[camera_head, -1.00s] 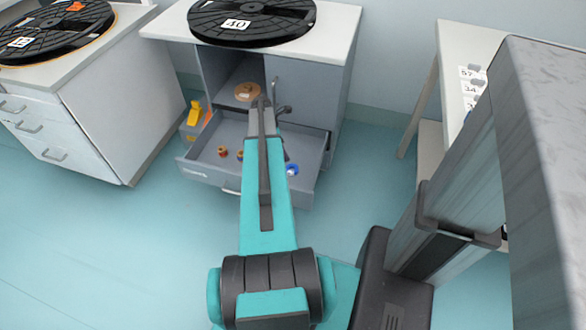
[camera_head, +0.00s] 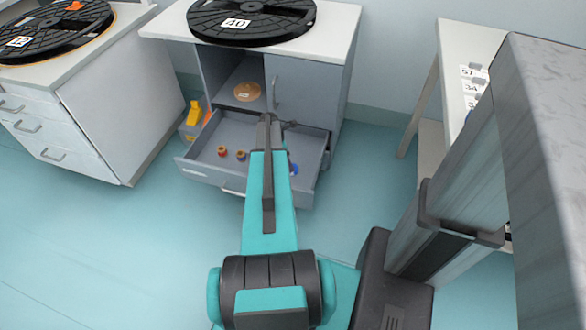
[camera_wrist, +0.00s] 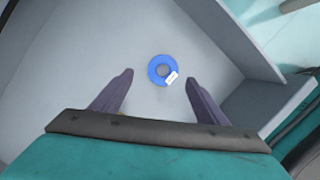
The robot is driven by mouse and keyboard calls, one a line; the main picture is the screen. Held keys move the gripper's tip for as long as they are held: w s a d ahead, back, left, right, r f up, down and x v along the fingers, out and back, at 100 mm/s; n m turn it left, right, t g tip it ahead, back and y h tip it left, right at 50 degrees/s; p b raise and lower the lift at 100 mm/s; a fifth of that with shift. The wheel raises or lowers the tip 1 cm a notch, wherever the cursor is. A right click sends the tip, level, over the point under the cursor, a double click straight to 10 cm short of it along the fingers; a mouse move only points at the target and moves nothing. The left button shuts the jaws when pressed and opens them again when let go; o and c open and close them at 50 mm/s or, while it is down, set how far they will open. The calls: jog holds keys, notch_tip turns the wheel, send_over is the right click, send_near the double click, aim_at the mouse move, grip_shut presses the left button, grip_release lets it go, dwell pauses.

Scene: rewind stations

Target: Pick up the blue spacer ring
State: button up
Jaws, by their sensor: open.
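The blue spacer ring (camera_wrist: 155,64) lies flat on the floor of the open drawer in the wrist view, with a small white label on its lower right edge. In the head view the ring (camera_head: 294,170) shows only partly, beside my arm at the drawer's right side. My gripper (camera_wrist: 159,79) is open and empty, its two dark fingers apart. The ring appears between and just beyond the fingertips, not held. The open drawer (camera_head: 207,177) is grey and pulled out of the cabinet. In the head view my arm hides the gripper's fingers and part of the drawer.
Two small red and yellow pieces (camera_head: 231,154) lie in the drawer's left part. A tan disc (camera_head: 247,91) sits on the open shelf above. A black reel marked 40 (camera_head: 262,22) lies on the cabinet top. The drawer walls (camera_wrist: 237,38) border the gripper.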

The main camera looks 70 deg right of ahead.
jog(key=shift+f, duration=0.1)
jog(key=shift+s+a+b+x, duration=0.1)
jog(key=shift+b+x, duration=0.1)
jog(key=shift+x, duration=1.05)
jog(key=shift+s+a+b+x, duration=0.15)
jog(key=shift+b+x, duration=0.05)
jog(key=shift+x, duration=1.05)
jog(key=c, duration=1.2)
jog(key=shift+o, duration=0.2)
notch_tip(320, 180, up, 10)
jog(key=p, duration=0.1)
